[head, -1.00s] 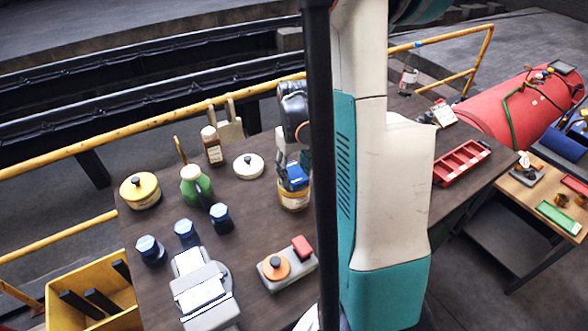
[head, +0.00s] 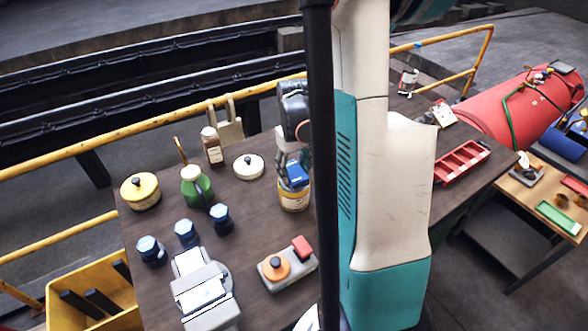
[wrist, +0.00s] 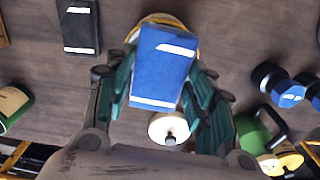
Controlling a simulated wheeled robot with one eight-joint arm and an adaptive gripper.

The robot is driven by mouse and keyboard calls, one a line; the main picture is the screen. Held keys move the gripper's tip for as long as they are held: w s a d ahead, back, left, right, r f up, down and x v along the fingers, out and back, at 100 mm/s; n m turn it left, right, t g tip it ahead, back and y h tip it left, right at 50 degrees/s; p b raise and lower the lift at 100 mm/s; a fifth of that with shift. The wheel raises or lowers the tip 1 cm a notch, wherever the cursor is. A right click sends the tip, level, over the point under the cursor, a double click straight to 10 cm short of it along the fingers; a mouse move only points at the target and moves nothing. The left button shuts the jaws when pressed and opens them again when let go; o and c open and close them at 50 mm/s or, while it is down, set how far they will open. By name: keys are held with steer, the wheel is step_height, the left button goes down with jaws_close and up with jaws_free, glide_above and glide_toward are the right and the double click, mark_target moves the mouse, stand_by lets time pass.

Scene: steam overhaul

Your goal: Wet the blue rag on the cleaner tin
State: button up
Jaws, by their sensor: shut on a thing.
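The blue rag (wrist: 160,68), a folded block, is held between the fingers of my gripper (wrist: 158,85) in the wrist view. In the head view my gripper (head: 290,165) points down, with the rag (head: 297,174) low between its fingers. The cleaner tin (head: 294,199), yellowish with a pale label, stands upright on the bench right under the rag. In the wrist view the rag covers most of the tin, and only its yellow rim (wrist: 188,32) shows. The rag appears to be at the tin's top; I cannot tell whether it touches.
A red tray (head: 462,163) lies right.

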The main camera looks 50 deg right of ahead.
mark_target(294, 171)
steer(key=shift+r+p, duration=1.9)
steer(key=shift+r, duration=1.2)
